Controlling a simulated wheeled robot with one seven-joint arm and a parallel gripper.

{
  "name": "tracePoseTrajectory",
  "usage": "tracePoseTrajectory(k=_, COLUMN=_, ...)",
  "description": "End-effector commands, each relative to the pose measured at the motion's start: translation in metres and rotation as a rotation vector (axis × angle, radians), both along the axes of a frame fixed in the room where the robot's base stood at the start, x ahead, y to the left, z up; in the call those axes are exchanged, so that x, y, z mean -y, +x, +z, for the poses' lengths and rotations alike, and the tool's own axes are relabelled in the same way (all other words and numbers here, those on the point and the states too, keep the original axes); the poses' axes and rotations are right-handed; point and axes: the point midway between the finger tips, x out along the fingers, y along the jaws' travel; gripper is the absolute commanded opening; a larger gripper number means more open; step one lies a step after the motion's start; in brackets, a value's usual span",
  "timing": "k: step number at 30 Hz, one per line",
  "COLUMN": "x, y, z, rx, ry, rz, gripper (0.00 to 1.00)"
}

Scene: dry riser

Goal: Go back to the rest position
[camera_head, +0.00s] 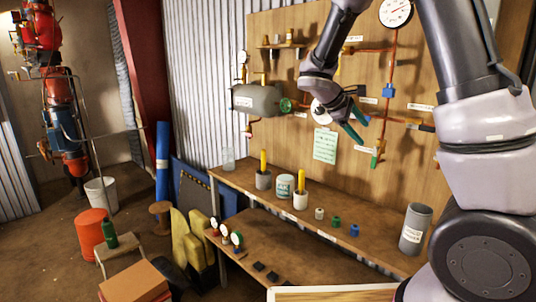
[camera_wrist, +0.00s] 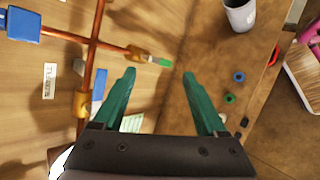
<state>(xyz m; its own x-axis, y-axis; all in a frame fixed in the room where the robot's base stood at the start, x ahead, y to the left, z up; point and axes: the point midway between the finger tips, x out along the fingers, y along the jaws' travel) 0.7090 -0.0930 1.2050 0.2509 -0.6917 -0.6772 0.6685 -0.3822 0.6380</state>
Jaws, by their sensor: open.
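My gripper (camera_head: 358,124) is raised in front of the wooden board (camera_head: 430,155), above the bench. In the wrist view, my gripper (camera_wrist: 160,75) shows two green fingers spread wide apart with nothing between them. The copper pipework (camera_wrist: 97,30) on the board lies beyond the fingers, with a blue fitting (camera_wrist: 24,24) and a small green-tipped outlet (camera_wrist: 160,61). In the head view, a round gauge (camera_head: 396,12) tops the pipe at upper right. My arm hides part of the board.
A lower shelf (camera_head: 290,262) carries small gauges (camera_head: 237,238). An orange bucket (camera_head: 93,229) stands on the floor at left.

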Motion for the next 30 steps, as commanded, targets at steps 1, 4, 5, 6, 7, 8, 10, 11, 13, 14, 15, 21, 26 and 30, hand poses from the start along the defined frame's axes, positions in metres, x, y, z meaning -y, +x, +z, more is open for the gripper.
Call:
tracePoseTrajectory(k=1, x=0.009, y=-0.016, z=0.005, rx=0.024, ry=0.093, rz=-0.064, gripper=0.74)
tracePoseTrajectory(k=4, x=0.016, y=-0.045, z=0.013, rx=0.068, ry=0.262, rz=-0.182, gripper=0.74)
tracePoseTrajectory(k=5, x=0.017, y=-0.053, z=0.016, rx=0.084, ry=0.311, rz=-0.214, gripper=0.74)
tracePoseTrajectory(k=6, x=0.018, y=-0.065, z=0.02, rx=0.105, ry=0.375, rz=-0.26, gripper=0.74)
tracePoseTrajectory(k=7, x=0.019, y=-0.073, z=0.024, rx=0.121, ry=0.424, rz=-0.294, gripper=0.74)
tracePoseTrajectory(k=8, x=0.019, y=-0.082, z=0.027, rx=0.138, ry=0.471, rz=-0.327, gripper=0.74)
tracePoseTrajectory(k=10, x=0.017, y=-0.101, z=0.036, rx=0.179, ry=0.578, rz=-0.399, gripper=0.74)
tracePoseTrajectory(k=11, x=0.016, y=-0.108, z=0.041, rx=0.198, ry=0.622, rz=-0.431, gripper=0.74)
tracePoseTrajectory(k=13, x=0.013, y=-0.127, z=0.052, rx=0.245, ry=0.724, rz=-0.499, gripper=0.74)
tracePoseTrajectory(k=14, x=0.011, y=-0.135, z=0.056, rx=0.265, ry=0.767, rz=-0.528, gripper=0.74)
tracePoseTrajectory(k=15, x=0.009, y=-0.145, z=0.063, rx=0.293, ry=0.821, rz=-0.566, gripper=0.74)
tracePoseTrajectory(k=21, x=-0.008, y=-0.193, z=0.093, rx=0.443, ry=1.08, rz=-0.733, gripper=0.74)
tracePoseTrajectory(k=26, x=-0.022, y=-0.222, z=0.111, rx=0.554, ry=1.239, rz=-0.831, gripper=0.74)
tracePoseTrajectory(k=30, x=-0.031, y=-0.235, z=0.119, rx=0.615, ry=1.32, rz=-0.879, gripper=0.74)
